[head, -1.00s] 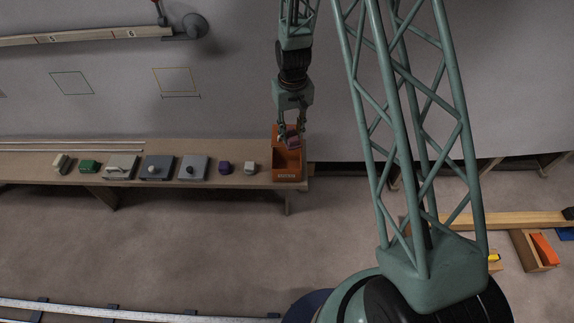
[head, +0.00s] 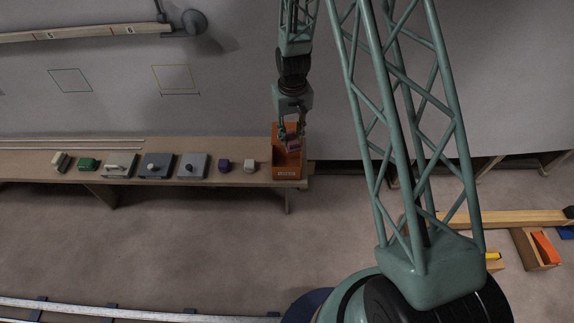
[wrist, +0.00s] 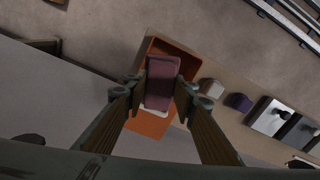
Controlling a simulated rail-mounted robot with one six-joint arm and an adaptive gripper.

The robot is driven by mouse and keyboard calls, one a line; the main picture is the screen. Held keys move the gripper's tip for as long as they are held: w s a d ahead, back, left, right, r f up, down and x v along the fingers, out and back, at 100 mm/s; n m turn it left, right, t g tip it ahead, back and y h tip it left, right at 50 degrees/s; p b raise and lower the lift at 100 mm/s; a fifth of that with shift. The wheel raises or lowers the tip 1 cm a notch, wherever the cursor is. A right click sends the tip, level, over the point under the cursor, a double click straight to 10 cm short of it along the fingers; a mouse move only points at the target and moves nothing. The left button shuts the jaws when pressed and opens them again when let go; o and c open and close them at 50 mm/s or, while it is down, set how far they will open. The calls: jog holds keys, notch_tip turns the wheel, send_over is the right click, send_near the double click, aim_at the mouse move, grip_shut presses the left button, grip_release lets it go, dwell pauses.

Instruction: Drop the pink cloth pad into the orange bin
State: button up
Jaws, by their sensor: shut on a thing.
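The pink cloth pad (wrist: 161,82) is held between the fingers of my gripper (wrist: 159,92) in the wrist view. In the head view the pad (head: 293,145) hangs from my gripper (head: 292,137), in front of or over the orange bin (head: 287,170). The bin also shows in the wrist view (wrist: 146,125), around and below the pad. A pale item shows just beside the pad in the wrist view, partly hidden. I cannot tell how far the pad is above the bin's floor.
The bin stands at the right end of a wooden bench (head: 230,180). A white block (head: 249,166), a purple block (head: 224,165) and several grey fixtures stand to its left. A green block (head: 88,164) lies farther left.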

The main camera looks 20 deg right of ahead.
jog(key=shift+f+b, duration=0.3)
jog(key=shift+f, duration=1)
jog(key=o, duration=1.1)
jog(key=shift+c, duration=0.2)
jog(key=shift+r, duration=0.1)
jog(key=shift+r, duration=5.9)
